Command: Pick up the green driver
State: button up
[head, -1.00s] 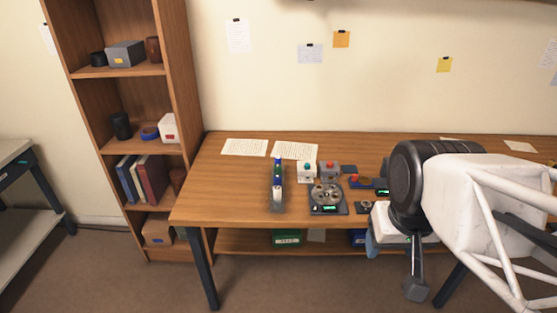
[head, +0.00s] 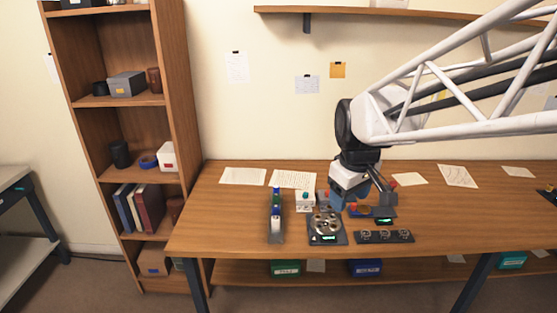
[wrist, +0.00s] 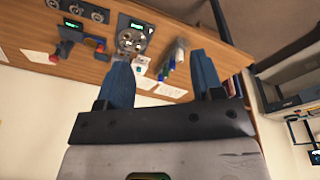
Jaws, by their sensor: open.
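The green driver (head: 276,201) sits in a narrow grey rack (head: 276,238) on the left part of the bench, with other blue and white handles close beside it. In the wrist view the rack (wrist: 168,72) shows beyond the fingertips, but I cannot clearly separate the green handle there. My gripper (head: 338,202) is over the middle of the bench, right of the rack and apart from it. Its two blue fingers (wrist: 160,62) are spread with nothing between them.
A grey device with a round plate (head: 325,222) stands just right of the rack. Small button boxes (head: 306,200) stand behind. The bench left of the rack (head: 222,220) is clear.

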jog(key=w+a+f+n, duration=0.2)
jog(key=w+a+n, duration=0.15)
jog(key=w, duration=0.75)
jog(key=n+g, duration=0.2)
jog(key=n, duration=0.9)
send_over(276, 195)
notch_tip(276, 195, down, 19)
jog(key=shift+w+f, duration=0.1)
jog(key=shift+f, duration=0.1)
jog(key=shift+f, duration=1.3)
jog(key=shift+f, duration=2.6)
